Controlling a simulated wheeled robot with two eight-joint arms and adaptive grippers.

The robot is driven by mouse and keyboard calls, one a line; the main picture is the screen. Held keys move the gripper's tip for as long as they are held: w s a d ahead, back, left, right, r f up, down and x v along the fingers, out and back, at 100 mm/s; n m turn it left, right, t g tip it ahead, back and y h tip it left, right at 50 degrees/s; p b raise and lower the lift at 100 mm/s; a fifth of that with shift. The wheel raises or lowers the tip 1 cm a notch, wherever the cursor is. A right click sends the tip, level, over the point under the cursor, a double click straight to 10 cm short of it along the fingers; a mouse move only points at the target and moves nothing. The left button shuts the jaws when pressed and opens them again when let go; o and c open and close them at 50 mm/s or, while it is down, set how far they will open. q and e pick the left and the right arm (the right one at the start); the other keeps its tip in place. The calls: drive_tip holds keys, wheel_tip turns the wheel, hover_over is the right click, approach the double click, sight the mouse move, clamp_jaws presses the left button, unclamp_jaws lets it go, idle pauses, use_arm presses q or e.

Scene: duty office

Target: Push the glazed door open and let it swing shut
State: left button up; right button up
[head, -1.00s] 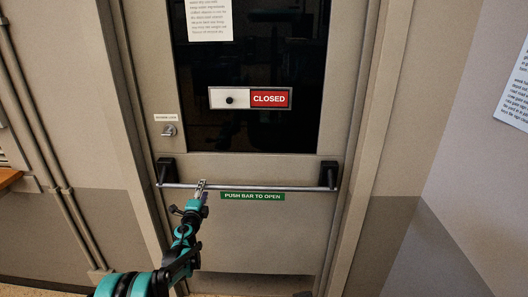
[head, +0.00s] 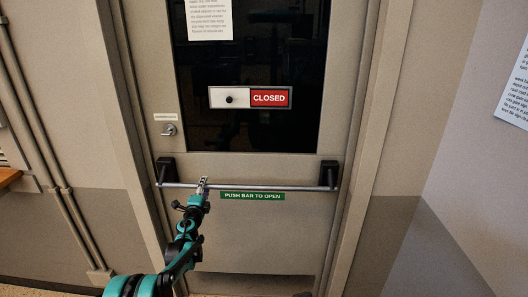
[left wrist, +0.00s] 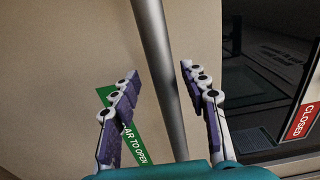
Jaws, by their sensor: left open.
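The glazed door (head: 295,232) stands shut in its frame in the head view, with a dark glass pane (head: 270,55) in its upper part. A metal push bar (head: 260,187) runs across it between two black end brackets. My left gripper (head: 203,183) is at the left part of the bar. In the left wrist view its open fingers (left wrist: 160,78) lie either side of the bar (left wrist: 160,65); I cannot tell whether they touch it. My right gripper is not in view.
A sliding sign (head: 250,98) on the glass reads CLOSED. A green label (head: 252,196) below the bar reads PUSH BAR TO OPEN. A small lock (head: 169,131) sits at the door's left. Pipes (head: 50,160) run down the left wall.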

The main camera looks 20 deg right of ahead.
use_arm(q)
drive_tip(key=shift+w+d+f+b, duration=0.2)
drive_tip(key=shift+w+f, duration=0.05)
drive_tip(key=shift+w, duration=0.3)
drive_tip(key=shift+w+d+f+b, duration=0.15)
drive_tip(key=shift+w+f, duration=0.05)
drive_tip(key=shift+w, duration=0.35)
drive_tip(key=shift+w+d+f+b, duration=0.2)
drive_tip(key=shift+w+f, duration=0.05)
drive_tip(key=shift+w, duration=0.4)
